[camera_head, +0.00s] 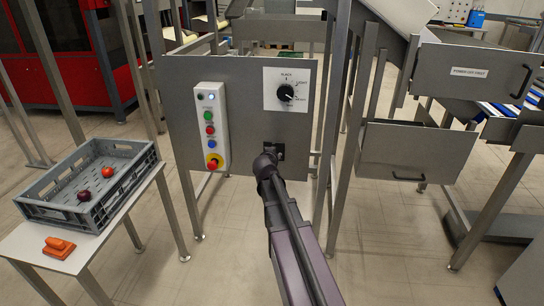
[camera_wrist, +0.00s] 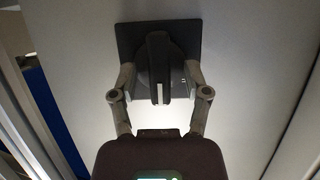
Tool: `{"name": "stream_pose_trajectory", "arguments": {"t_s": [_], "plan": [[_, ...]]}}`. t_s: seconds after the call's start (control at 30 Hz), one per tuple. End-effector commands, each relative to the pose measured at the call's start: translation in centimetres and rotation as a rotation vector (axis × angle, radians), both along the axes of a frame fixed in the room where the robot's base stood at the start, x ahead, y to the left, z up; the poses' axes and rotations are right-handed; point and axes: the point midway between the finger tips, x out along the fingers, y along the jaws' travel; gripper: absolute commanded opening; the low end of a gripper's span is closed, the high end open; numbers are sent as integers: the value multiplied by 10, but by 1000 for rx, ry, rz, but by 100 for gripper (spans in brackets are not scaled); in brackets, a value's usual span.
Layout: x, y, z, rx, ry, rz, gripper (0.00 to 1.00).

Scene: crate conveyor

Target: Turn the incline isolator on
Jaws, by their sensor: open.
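The isolator is a dark square plate with a black rotary handle (camera_wrist: 158,62) on a grey panel. The handle stands roughly upright in the wrist view, with a pale mark at its lower end. In the head view the isolator's dark plate (camera_head: 279,150) shows at the panel's lower right, partly hidden by my arm. My gripper (camera_wrist: 160,78) is open, with one finger on each side of the handle. A gap shows between the fingers and the handle; I cannot tell whether either touches the plate. In the head view my gripper (camera_head: 266,160) is at the isolator.
The panel also carries a box of push buttons (camera_head: 210,125) with a red emergency stop and a black selector dial (camera_head: 286,93). A grey crate (camera_head: 45,212) stands on a table at left, beside an orange object (camera_head: 58,247). Metal posts flank the panel.

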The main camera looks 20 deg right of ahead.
Motion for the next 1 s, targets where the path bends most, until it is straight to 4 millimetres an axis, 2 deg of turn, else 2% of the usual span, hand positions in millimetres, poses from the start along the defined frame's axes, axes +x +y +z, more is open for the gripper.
{"name": "stream_pose_trajectory", "arguments": {"t_s": [0.27, 0.47, 1.0], "plan": [[1, 0, 0, -25, 16, 0, 61], [1, 1, -1, -105, 68, 1, 61], [3, 4, -4, -537, 359, 1, 61]]}}
